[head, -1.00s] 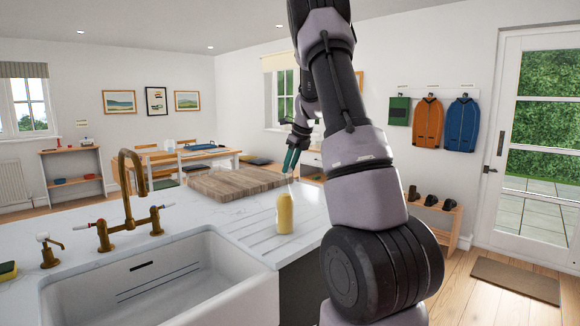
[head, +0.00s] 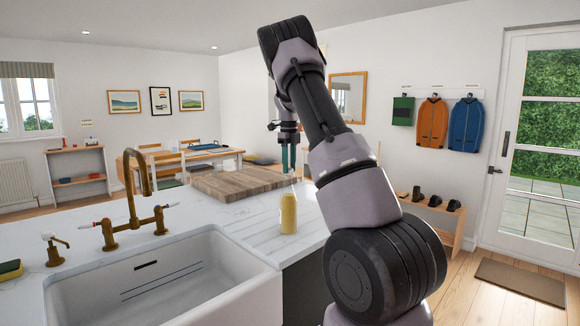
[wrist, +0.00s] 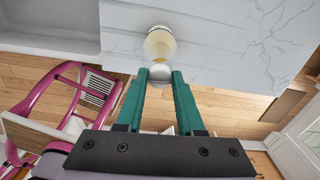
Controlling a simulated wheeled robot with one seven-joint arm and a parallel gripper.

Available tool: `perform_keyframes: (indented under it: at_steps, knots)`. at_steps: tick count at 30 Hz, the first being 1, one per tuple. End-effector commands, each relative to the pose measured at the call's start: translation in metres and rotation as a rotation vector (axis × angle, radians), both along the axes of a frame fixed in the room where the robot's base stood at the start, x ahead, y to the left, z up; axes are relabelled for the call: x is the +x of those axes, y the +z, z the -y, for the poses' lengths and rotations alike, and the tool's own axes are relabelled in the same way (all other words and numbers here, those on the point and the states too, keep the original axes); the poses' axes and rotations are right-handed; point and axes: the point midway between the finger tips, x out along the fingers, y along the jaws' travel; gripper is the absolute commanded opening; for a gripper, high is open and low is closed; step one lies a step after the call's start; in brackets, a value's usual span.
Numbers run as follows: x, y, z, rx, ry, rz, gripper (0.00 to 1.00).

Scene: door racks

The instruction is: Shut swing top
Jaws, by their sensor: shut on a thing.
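A bottle (head: 288,214) with yellow contents and a clear neck stands upright near the counter's right edge. The wrist view shows it from above (wrist: 158,42), with a pale round stopper (wrist: 153,72) toward my fingertips. My gripper (head: 288,170) points down just above the bottle neck, its two teal fingers close to vertical. In the wrist view my gripper (wrist: 161,74) is shut on the stopper, with the fingers on either side of it. The wire of the swing top is too small to make out, and I cannot tell whether the stopper sits on the mouth.
A wooden board (head: 238,183) lies on the counter behind the bottle. A white sink (head: 165,285) with a brass tap (head: 137,205) is to the left.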

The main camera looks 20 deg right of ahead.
Motion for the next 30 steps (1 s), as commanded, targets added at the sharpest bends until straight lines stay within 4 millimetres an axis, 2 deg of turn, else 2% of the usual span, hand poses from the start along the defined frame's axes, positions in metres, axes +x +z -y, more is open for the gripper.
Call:
perform_keyframes:
  at_steps: [3, 4, 6, 15, 19, 23, 30]
  knots:
    - [0.000, 0.000, 0.000, 0.000, 0.000, 0.001, 0.00]
    - [0.000, 0.000, 0.000, 0.000, 0.000, 0.001, 0.41]
    - [0.000, 0.000, 0.000, 0.000, 0.000, 0.002, 0.67]
    - [0.000, 0.001, 0.000, 0.001, 0.001, 0.002, 0.68]
    - [0.001, 0.009, 0.000, 0.000, 0.001, 0.005, 0.68]
    - [0.001, 0.030, 0.000, -0.001, 0.000, 0.006, 0.68]
    - [0.001, 0.079, 0.000, -0.001, 0.001, 0.006, 0.68]
